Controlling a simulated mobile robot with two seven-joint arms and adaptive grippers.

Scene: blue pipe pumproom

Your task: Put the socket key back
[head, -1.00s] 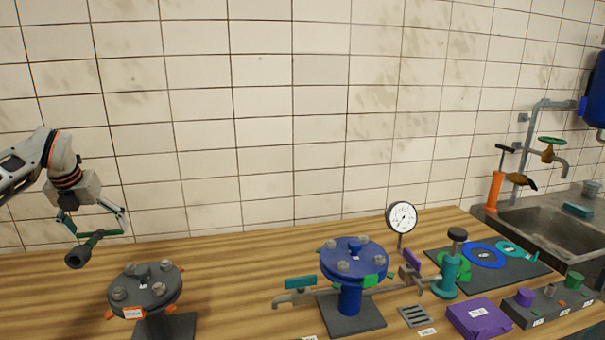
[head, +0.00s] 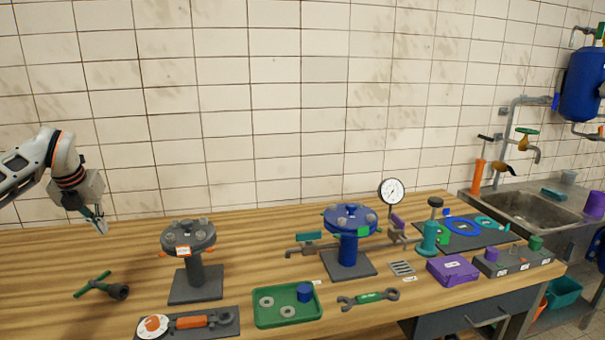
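The socket key (head: 103,287), with a green cross handle and a dark socket end, lies on the wooden bench at the far left. My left gripper (head: 98,222) is in the air above and behind it, apart from it, fingers pointing down. The gripper's fingers show narrow and close together, with nothing seen between them; from this angle I cannot tell whether they are open or shut. My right gripper is out of view.
A grey flange stand (head: 195,270) is right of the key. In front are a tool mat (head: 225,328), green tray (head: 283,307) and wrench (head: 368,299). A blue flange stand (head: 348,250) and purple box (head: 453,270) stand farther right. Bench around the key is clear.

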